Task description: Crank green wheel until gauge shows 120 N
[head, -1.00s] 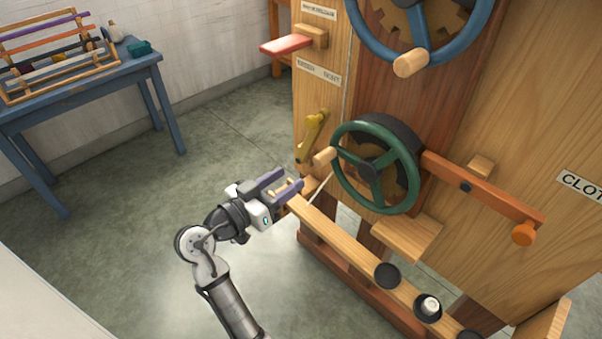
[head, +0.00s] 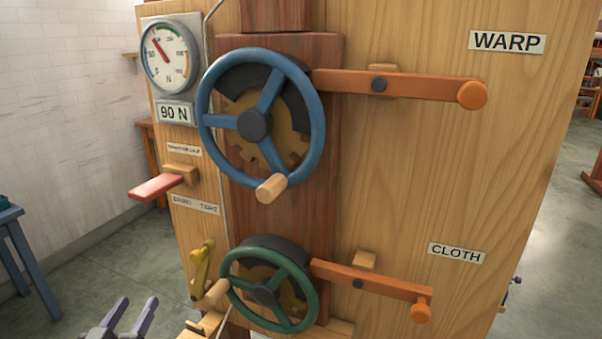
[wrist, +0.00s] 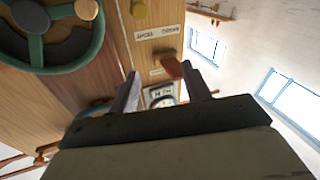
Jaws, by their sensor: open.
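The green wheel (head: 270,290) is on the wooden panel, low in the head view, with its light wooden handle (head: 215,292) at its left side. It also shows in the wrist view (wrist: 38,52) at the upper left. The round gauge (head: 168,55) is at the upper left of the panel, with a red needle left of the top. The plate below it (head: 174,112) reads 90 N. My gripper (head: 134,308) is open and empty at the bottom of the head view, left of the green wheel and apart from its handle.
A blue wheel (head: 255,120) with a wooden handle is above the green one. An orange lever (head: 375,281) lies against the green wheel's right side, near the CLOTH label. A red paddle (head: 157,187) and a yellow lever (head: 201,270) stick out left of the wheels.

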